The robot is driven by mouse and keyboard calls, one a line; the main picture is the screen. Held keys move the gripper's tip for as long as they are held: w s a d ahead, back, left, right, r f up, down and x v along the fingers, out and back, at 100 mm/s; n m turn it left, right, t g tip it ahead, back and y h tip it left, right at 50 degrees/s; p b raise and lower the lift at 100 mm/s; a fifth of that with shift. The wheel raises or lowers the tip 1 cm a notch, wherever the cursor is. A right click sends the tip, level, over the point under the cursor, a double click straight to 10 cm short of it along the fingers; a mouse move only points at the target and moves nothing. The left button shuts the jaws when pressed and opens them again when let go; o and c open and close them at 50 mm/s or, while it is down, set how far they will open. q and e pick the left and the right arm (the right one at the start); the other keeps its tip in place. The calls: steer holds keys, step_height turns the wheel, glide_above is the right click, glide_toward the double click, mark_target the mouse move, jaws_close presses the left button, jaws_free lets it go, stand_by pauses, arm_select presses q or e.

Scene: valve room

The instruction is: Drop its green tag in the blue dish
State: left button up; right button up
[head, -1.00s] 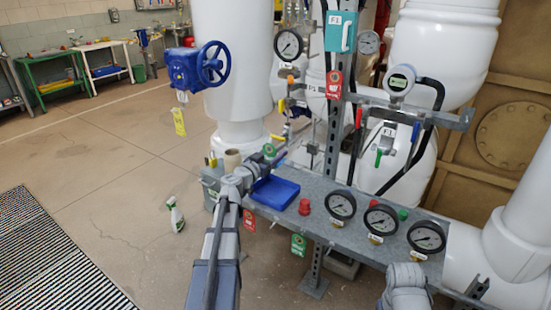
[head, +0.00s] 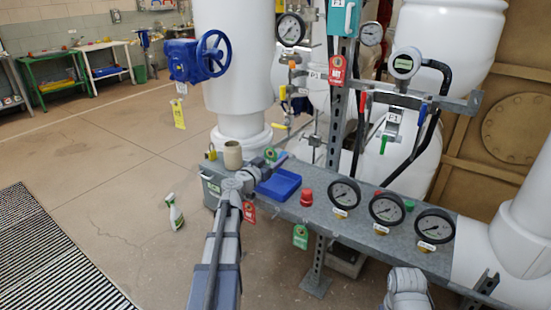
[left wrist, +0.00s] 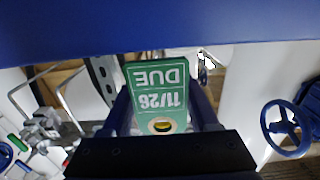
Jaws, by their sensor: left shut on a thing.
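A green tag (left wrist: 158,95) marked "DUE 11/26" shows upside down between the fingers of my left gripper (left wrist: 160,118) in the left wrist view. In the head view the tag (head: 270,155) is a small green patch at the tip of my left gripper (head: 268,165), which is shut on it. The blue dish (head: 285,188) lies on the grey bench, and the gripper is over its left end, partly covering it. A blue band, apparently the dish (left wrist: 160,25), fills the top of the left wrist view.
The grey bench (head: 340,228) carries a red knob (head: 306,196), several gauges and a beige cup (head: 233,154). A red tag (head: 249,211) and another green tag (head: 300,236) hang at its front edge. A blue valve wheel (head: 212,54) stands behind left.

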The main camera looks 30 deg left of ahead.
mark_target(270, 162)
arm_select(q)
steer(key=o, duration=1.4)
steer(key=s, duration=0.8)
steer(key=shift+a, duration=0.3)
steer(key=shift+w, duration=0.1)
